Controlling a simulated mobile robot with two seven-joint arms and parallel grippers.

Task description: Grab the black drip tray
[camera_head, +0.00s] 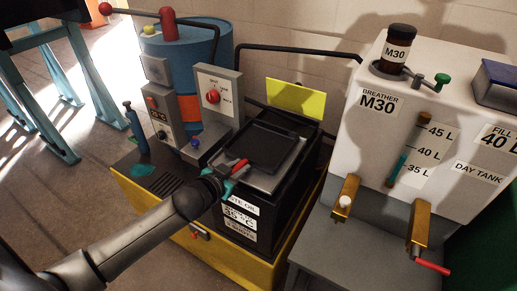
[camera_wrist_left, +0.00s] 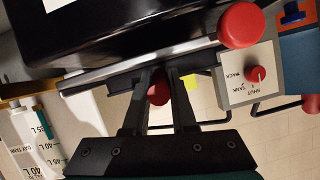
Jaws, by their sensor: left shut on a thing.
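The black drip tray (camera_head: 272,142) lies flat on the grey top of a black waste-oil bin (camera_head: 236,215) in the head view. My left gripper (camera_head: 230,171) is at the tray's near left corner, close to a red handle. In the left wrist view my left gripper (camera_wrist_left: 160,72) has its two dark fingers up against a thin edge below the bin's black side (camera_wrist_left: 130,25). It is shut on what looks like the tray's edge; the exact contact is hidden. My right gripper is not in view.
A control box with a red knob (camera_head: 213,97) and a blue drum (camera_head: 190,50) stand behind left. A yellow sheet (camera_head: 297,100) is behind the tray. A white day tank (camera_head: 440,130) with brass taps stands right. The yellow base (camera_head: 160,205) surrounds the bin.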

